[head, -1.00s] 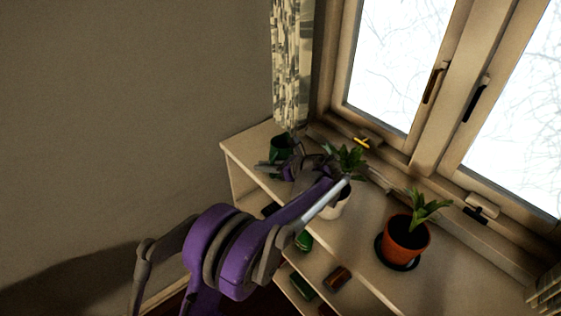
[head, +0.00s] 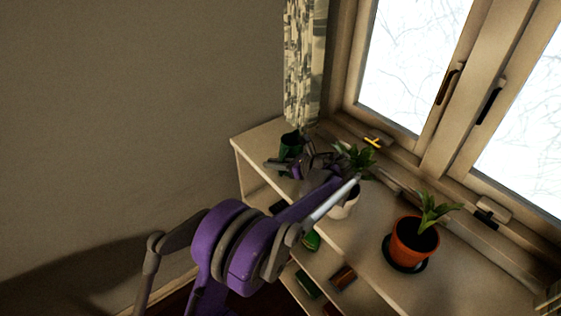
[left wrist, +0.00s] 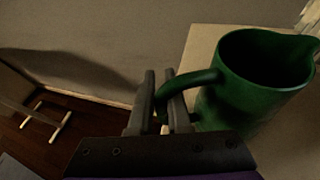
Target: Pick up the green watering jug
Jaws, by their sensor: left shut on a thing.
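The green watering jug (head: 290,146) stands on the shelf top at its far left end, below the curtain. In the left wrist view the jug (left wrist: 250,95) fills the right side, its open top and spout showing and its handle reaching left. My left gripper (left wrist: 160,105) is shut on the jug's handle, one finger on each side. In the head view my left gripper (head: 284,168) is beside the jug, partly hidden by my purple arm. I cannot tell whether the jug's base touches the shelf. My right gripper is in no view.
The shelf top (head: 350,238) also holds a plant in a white pot (head: 345,206), close to my arm, and a plant in an orange pot (head: 413,243) farther right. Small items (head: 310,283) lie on the lower shelf. The window (head: 415,80) and curtain (head: 305,65) rise behind.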

